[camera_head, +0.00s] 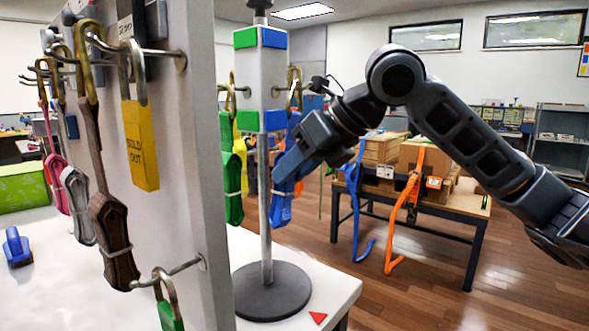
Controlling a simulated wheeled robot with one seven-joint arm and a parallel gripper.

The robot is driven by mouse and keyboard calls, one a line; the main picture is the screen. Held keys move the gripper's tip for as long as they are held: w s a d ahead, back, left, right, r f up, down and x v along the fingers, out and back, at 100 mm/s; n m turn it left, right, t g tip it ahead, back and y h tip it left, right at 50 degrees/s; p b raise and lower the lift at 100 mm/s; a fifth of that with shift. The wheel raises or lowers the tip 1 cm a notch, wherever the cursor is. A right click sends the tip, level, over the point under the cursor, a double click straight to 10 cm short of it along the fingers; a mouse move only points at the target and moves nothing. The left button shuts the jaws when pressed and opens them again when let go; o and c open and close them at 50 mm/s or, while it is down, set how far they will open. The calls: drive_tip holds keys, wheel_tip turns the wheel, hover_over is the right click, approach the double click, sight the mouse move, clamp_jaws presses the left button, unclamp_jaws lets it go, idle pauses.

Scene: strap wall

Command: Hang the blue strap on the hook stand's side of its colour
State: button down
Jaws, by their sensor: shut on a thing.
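The hook stand (265,80) has a light post head with green panels on its left face and blue panels on its right face, on a pole with a dark round base. The blue strap (280,210) is a folded bundle at the right of the pole. My gripper (285,178) is shut on it and covers part of it. A brass hook (295,78) shows at the blue side, above the strap; I cannot tell whether it bears on the stand's prong. A green strap (233,185) hangs at the stand's green side.
A grey wall panel (190,190) with prongs, several straps and a yellow tag (139,145) stands close at left. The stand is on a white table (325,285) with a red triangle. A bench (455,212) with boxes and straps stands behind my arm.

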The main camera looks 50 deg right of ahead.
drive_tip(key=c, duration=0.8)
unclamp_jaws()
drive_tip(key=shift+o, duration=0.2)
drive_tip(key=shift+s, duration=0.1)
drive_tip(key=v, duration=0.7)
drive_tip(key=shift+s+r, duration=0.2)
drive_tip(key=shift+r, duration=0.1)
drive_tip(key=shift+d, duration=0.1)
